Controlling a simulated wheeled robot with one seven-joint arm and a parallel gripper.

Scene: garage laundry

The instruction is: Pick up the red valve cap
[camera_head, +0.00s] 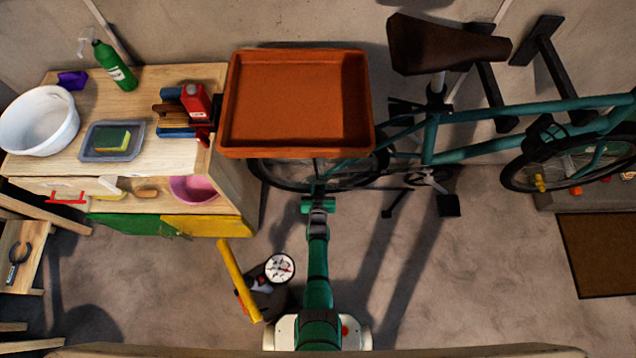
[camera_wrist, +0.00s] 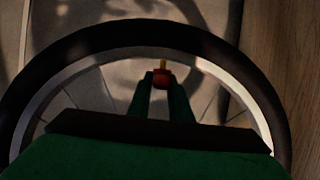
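The red valve cap (camera_wrist: 162,80) shows in the wrist view, with a short brass-coloured valve stem (camera_wrist: 162,63) just beyond it, by the inner edge of a bicycle wheel rim (camera_wrist: 215,72). My gripper (camera_wrist: 161,86) has one finger on each side of the cap. The fingertips are close together with the cap filling the gap between them. The cap looks in line with the stem, and I see no gap between the two. In the head view my arm reaches to the wheel of the teal bicycle (camera_head: 430,135); the cap is not discernible there.
A terracotta tray (camera_head: 297,150) overhangs the wheel just above my wrist. A wooden cabinet (camera_head: 215,178) with a basin (camera_head: 40,120) and bottles stands at left. A yellow-handled item (camera_head: 238,280) and a round gauge (camera_head: 279,268) lie near my base. The floor at right is mostly clear.

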